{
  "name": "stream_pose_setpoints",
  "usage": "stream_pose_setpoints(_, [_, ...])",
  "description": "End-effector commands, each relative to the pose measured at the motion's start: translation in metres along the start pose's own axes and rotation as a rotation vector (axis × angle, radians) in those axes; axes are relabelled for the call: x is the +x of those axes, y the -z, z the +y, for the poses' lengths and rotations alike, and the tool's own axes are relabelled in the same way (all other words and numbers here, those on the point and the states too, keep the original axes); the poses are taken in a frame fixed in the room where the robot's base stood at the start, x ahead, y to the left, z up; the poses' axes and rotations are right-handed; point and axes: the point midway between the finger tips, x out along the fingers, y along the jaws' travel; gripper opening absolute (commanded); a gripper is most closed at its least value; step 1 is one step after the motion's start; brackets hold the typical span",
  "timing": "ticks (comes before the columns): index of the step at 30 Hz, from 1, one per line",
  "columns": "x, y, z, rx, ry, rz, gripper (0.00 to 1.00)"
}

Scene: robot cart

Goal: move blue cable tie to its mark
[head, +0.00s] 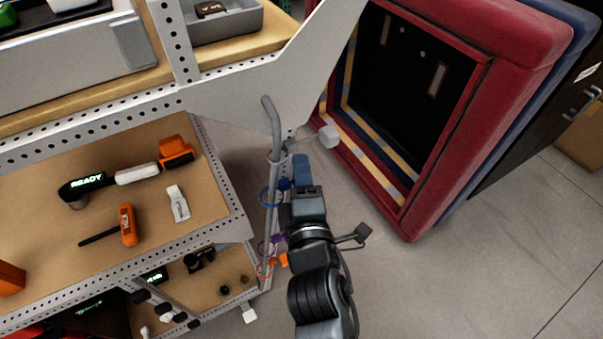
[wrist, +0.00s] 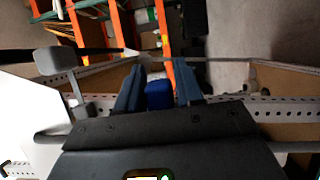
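The blue cable tie (head: 267,197) shows in the head view as a thin loop around the grey handle rail, with a dark blue head block beside my gripper. In the wrist view its blue block (wrist: 158,95) sits between the two blue-grey fingers. My gripper (wrist: 159,85) has the block nearly filling the gap, so I cannot tell whether the fingers press on it. In the head view my gripper (head: 294,187) is just right of the rail, and my wrist partly covers the fingers. I cannot make out the tie's mark.
The grey handle rail (head: 271,150) runs along the cart's end. A purple tie (head: 266,247) and an orange tie (head: 264,268) hang lower on it. The cart shelf (head: 120,225) holds several tools. A red padded frame (head: 440,185) stands right; floor (head: 500,270) is clear there.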

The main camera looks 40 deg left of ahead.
Motion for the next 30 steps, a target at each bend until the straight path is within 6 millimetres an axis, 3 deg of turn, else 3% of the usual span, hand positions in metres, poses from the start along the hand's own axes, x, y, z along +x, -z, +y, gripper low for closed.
stream_pose_setpoints(8, [0.0009, 0.0001, -0.0001, 0.000, 0.000, 0.000, 0.35])
stream_pose_setpoints(19, [0.0006, 0.0001, -0.0004, 0.000, 0.001, 0.000, 0.00])
stream_pose_setpoints(30, [0.0005, -0.0002, -0.0005, 0.000, 0.001, 0.000, 0.00])
